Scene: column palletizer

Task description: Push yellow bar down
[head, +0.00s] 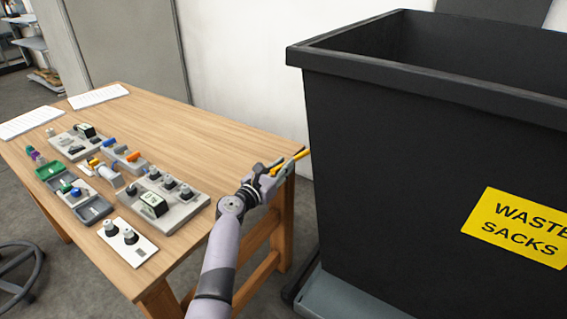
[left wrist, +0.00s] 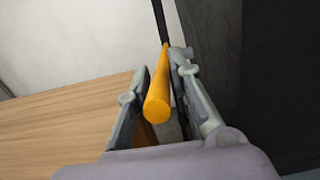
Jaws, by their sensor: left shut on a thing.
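The yellow bar (head: 291,161) is a thin rod beside the black bin, at the table's right end. It also shows in the left wrist view (left wrist: 161,88), round end toward the camera, between the two fingers. My left gripper (head: 269,170) is shut on the bar, which sticks out past the fingers toward the bin and slants slightly up in the head view. The fingers also show in the left wrist view (left wrist: 163,85). I cannot tell whether the bar's far end touches anything. My right gripper is out of view.
A large black bin (head: 400,170) with a waste sacks label stands close on the right. The table's far right part is clear.

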